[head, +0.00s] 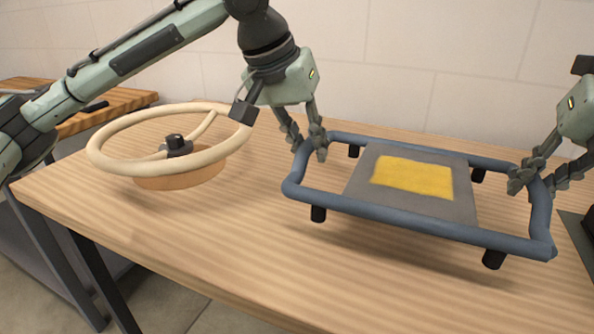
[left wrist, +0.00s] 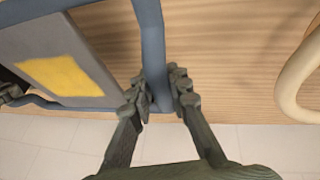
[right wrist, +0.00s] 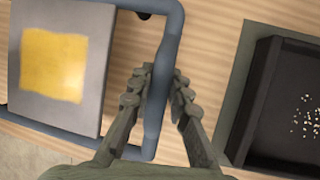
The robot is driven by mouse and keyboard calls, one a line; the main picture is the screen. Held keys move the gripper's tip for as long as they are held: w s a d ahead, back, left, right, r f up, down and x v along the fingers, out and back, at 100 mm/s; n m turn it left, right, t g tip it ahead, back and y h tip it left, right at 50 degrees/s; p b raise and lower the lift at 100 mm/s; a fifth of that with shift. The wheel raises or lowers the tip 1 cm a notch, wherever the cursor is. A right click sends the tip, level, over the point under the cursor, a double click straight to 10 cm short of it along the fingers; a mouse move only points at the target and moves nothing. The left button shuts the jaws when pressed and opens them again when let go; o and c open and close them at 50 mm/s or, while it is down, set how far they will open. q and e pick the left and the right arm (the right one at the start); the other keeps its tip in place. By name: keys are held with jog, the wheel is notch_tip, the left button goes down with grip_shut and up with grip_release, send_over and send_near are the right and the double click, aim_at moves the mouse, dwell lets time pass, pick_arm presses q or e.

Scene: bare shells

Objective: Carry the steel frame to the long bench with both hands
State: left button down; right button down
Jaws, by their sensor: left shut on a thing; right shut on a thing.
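The steel frame (head: 400,228) is a blue-grey tube rectangle with a grey plate, a yellow patch on it and black feet. It is over the wooden bench (head: 240,262), with a shadow beneath; its feet look clear of the top. My left gripper (head: 307,148) is shut on the frame's left end bar, also seen in the left wrist view (left wrist: 158,98). My right gripper (head: 535,182) is shut on its right end bar, also in the right wrist view (right wrist: 158,95). I cannot tell whether this bench is the long bench.
A cream wheel-like ring (head: 100,150) with a dark hub stands over an orange-brown base (head: 185,178) left of the frame. A dark tray (right wrist: 262,100) with small pale bits lies right of it. Another wooden top (head: 110,103) is at far left. Bare bench shows in front.

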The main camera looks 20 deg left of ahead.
pick_arm(q)
jog(key=shift+a+f, duration=0.1)
jog(key=shift+a, duration=0.05)
pick_arm(e)
jog(key=shift+d+f, duration=0.1)
jog(key=shift+d, duration=0.05)
